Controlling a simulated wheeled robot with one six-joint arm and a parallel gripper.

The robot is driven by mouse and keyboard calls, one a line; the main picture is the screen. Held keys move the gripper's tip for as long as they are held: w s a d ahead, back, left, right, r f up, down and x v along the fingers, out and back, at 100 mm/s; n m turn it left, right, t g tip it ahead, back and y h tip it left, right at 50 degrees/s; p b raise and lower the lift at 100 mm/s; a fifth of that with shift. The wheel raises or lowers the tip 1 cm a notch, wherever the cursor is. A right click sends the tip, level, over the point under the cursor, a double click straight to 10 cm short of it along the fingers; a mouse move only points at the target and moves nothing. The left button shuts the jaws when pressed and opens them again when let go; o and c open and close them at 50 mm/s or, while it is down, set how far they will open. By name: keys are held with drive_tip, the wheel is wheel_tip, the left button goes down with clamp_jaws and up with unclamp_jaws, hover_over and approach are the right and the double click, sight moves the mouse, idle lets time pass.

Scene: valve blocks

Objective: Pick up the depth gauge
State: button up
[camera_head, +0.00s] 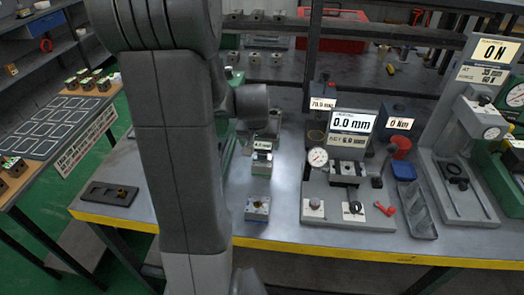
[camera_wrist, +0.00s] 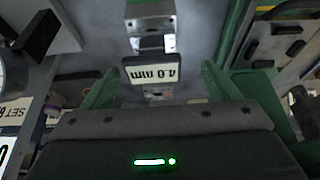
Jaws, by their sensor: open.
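A small device with a pale display reading 4.0 mm, which looks like the depth gauge (camera_head: 262,147), stands on the bench just right of my arm in the head view. In the wrist view the depth gauge (camera_wrist: 151,72) shows upside down near the picture's middle, with metal parts beyond it. My gripper (camera_wrist: 158,82) is open, its two green fingers to the left and right of the display. I see no finger closed on it. How far the fingers are above it is hard to tell. My arm hides part of the bench in the head view.
A measuring station with a 0.0 mm display (camera_head: 352,122) and dial stands right of the gauge. A small metal block (camera_head: 257,208) sits in front, near the yellow bench edge. A press (camera_head: 470,130) stands far right. A dark tray (camera_head: 108,194) lies left of my arm.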

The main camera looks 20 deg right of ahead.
sight(262, 146)
drive_tip(key=shift+d+f, duration=0.25)
drive_tip(key=shift+f, duration=0.2)
drive_tip(key=shift+x, duration=1.95)
drive_tip(key=shift+s+d, duration=0.15)
drive_tip(key=c, duration=1.2)
drive_tip(key=shift+r, duration=0.1)
